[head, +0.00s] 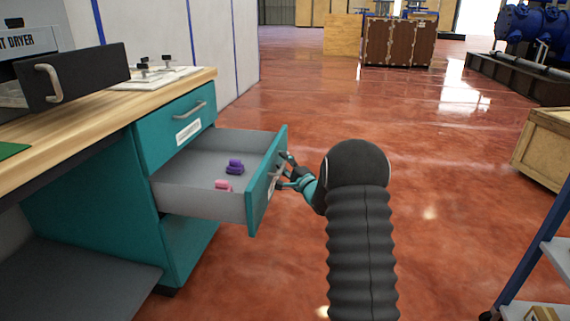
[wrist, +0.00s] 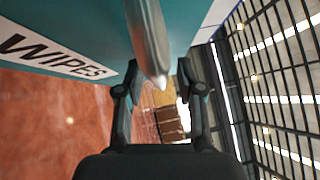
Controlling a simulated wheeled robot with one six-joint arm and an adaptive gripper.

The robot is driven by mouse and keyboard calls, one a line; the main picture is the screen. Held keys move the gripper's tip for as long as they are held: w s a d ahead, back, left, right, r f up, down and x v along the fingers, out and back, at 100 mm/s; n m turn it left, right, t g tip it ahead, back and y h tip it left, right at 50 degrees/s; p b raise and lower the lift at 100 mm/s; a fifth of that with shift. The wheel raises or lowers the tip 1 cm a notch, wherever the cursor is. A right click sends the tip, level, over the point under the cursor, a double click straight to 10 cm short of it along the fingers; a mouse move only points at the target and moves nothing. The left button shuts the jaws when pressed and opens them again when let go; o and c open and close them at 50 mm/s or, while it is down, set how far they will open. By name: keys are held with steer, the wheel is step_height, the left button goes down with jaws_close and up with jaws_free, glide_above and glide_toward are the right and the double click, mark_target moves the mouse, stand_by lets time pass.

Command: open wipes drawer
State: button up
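The wipes drawer (head: 262,185) is the lower teal drawer under the wooden worktop, and it stands pulled well out. Purple and pink items lie on its grey floor. Its front, with the label "WIPES" (wrist: 55,55), fills the upper left of the wrist view. The drawer's metal handle (wrist: 149,35) reaches down between the fingers of my gripper (wrist: 158,72). The fingers stand apart, with a gap visible beside the handle's end. In the head view my gripper (head: 286,172) is at the outer face of the drawer front, by the handle.
An upper teal drawer (head: 175,125) is shut. A wooden crate (head: 545,145) and a blue-post shelf (head: 535,265) stand at right. The red floor (head: 420,200) between is clear.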

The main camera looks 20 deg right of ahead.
steer(key=v, duration=1.2)
stand_by(0.3)
